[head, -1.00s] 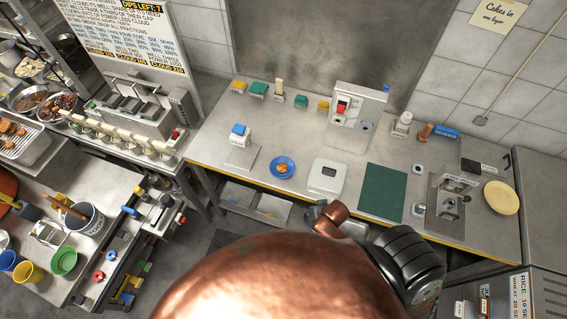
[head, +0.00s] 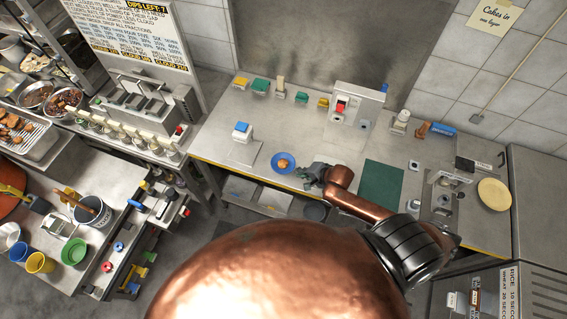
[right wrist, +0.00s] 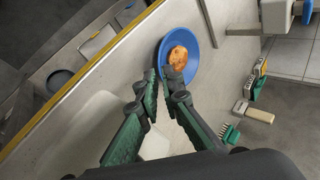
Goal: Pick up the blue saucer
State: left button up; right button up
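The blue saucer (head: 274,168) lies on the steel counter, near its front edge, with a brown-orange food piece (head: 283,164) on it. The saucer (right wrist: 194,69) and the food piece (right wrist: 178,57) also show in the right wrist view. My right gripper (head: 303,173) is just right of the saucer in the head view. In the right wrist view its fingertips (right wrist: 160,74) are at the saucer's near rim, with a narrow gap between them. One fingertip overlaps the saucer, the other is at its outer side. I cannot tell whether they touch it. My left gripper is not in view.
A white scale-like device with a blue top (head: 241,133) stands left of the saucer. A green mat (head: 381,187) and a yellow round plate (head: 494,194) are to the right. A dispenser (head: 353,112) and several coloured blocks line the back. Counter behind the saucer is clear.

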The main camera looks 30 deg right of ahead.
aim_at(291, 169)
jog(key=shift+w+d+f+m, duration=0.2)
jog(key=shift+w+f+m, duration=0.15)
jog(key=shift+w, duration=0.25)
jog(key=shift+x, duration=0.85)
jog(key=shift+d+p+x, duration=0.15)
jog(key=shift+p+x, duration=0.05)
jog(key=shift+x, duration=1.1)
jog(key=shift+d+p+x, duration=0.15)
jog(key=shift+x, duration=1.2)
grip_shut()
jog(key=shift+r, duration=0.1)
